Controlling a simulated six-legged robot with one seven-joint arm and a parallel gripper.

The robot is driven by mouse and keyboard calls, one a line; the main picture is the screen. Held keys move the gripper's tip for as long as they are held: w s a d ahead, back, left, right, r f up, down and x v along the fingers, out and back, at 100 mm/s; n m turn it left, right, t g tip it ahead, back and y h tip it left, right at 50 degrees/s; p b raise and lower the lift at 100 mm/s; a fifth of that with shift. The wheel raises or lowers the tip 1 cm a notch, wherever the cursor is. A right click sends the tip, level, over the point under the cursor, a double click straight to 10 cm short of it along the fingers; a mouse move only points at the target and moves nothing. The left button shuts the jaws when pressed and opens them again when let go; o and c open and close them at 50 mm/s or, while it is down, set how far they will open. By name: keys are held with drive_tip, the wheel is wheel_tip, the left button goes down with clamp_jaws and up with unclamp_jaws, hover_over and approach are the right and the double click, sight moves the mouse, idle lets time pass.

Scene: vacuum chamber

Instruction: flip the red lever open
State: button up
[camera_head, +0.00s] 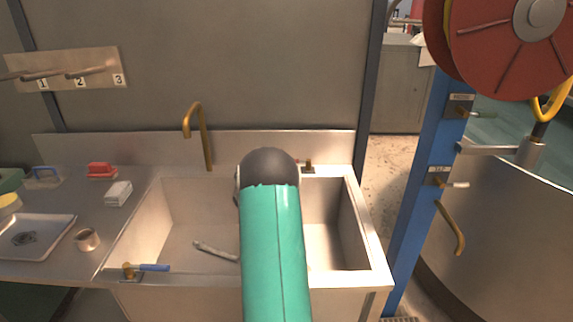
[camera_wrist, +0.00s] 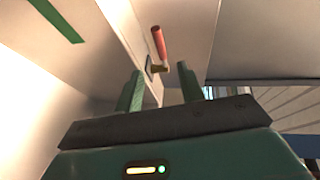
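The red lever (camera_wrist: 159,43) shows in the wrist view, joined to a brass valve (camera_wrist: 160,68) on a dark plate at a pale metal edge. My gripper (camera_wrist: 160,74) is open, with its two green fingers apart and nothing between them that I can see held. The lever and valve appear beyond the fingertips, in line with the gap; I cannot tell the exact distance. In the head view, a brass valve (camera_head: 308,167) sits at the sink's back right rim, with a small red bit beside it. My green arm hides part of this area and the gripper.
The metal sink (camera_head: 353,205) lies below my arm, with a brass faucet (camera_head: 207,140) at its back. A blue-handled valve (camera_head: 153,267) is at the front left rim. A blue post (camera_head: 420,185) and a red reel (camera_head: 490,35) stand at the right.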

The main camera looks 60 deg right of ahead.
drive_tip(key=d, duration=0.4)
drive_tip(key=d+f, duration=0.1)
drive_tip(key=d, duration=0.2)
drive_tip(key=d+f, duration=0.1)
drive_tip(key=d, duration=0.3)
drive_tip(key=shift+w+d+f, duration=0.1)
drive_tip(key=shift+w+d, duration=0.2)
drive_tip(key=shift+w, duration=0.1)
clamp_jaws()
